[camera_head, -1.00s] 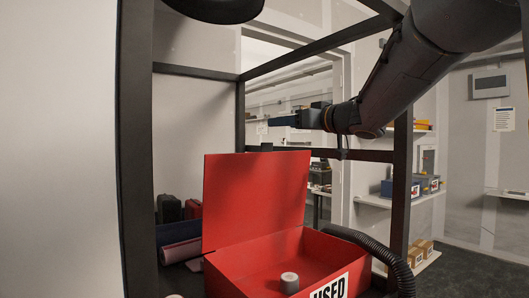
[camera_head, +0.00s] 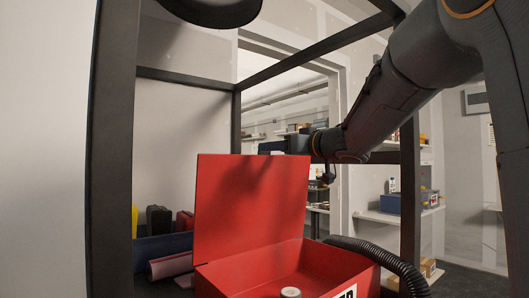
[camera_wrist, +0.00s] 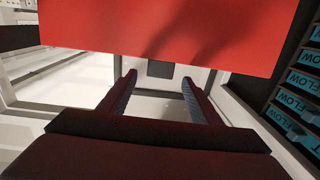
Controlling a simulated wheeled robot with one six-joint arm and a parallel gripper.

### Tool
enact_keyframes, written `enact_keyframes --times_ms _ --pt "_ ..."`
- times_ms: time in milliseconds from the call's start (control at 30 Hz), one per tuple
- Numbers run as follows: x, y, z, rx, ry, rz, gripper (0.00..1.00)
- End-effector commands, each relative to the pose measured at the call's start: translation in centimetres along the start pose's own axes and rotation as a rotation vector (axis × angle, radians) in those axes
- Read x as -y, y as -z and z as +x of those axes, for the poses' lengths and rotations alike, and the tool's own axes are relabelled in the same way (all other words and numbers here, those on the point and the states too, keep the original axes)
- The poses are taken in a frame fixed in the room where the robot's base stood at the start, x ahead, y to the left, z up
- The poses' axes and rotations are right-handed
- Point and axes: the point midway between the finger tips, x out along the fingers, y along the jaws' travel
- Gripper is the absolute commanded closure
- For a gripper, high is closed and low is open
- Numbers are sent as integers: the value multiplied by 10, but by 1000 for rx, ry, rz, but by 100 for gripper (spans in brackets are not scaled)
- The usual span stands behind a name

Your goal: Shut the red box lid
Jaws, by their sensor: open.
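The red box (camera_head: 325,262) stands low in the head view with its lid (camera_head: 248,207) raised upright at the back. Its front label is cut off by the lower edge. A small pale round object (camera_head: 290,292) sits inside the box. My gripper (camera_head: 268,147) is above the lid's upper right corner in the head view, pointing left. In the wrist view my gripper (camera_wrist: 152,88) is open and empty, with two parallel fingers apart. The red lid (camera_wrist: 170,30) fills the upper part of that view, just beyond the fingertips; whether they touch it I cannot tell.
A dark frame with posts (camera_head: 112,150) surrounds the box. A black ribbed hose (camera_head: 385,260) curves at the box's right. A rolled pink item (camera_head: 170,265) and dark containers (camera_head: 158,219) lie at the left. Shelves with boxes (camera_head: 400,203) stand behind at right.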

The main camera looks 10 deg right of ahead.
Motion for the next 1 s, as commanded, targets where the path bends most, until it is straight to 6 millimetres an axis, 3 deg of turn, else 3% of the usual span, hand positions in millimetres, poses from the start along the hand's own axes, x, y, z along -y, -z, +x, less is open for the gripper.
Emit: enact_keyframes --times_ms 333,767,1000 --pt "0 0 51 1 1 2 42" --pt "0 0 61 0 0 2 42" --pt "0 0 61 0 0 2 83"
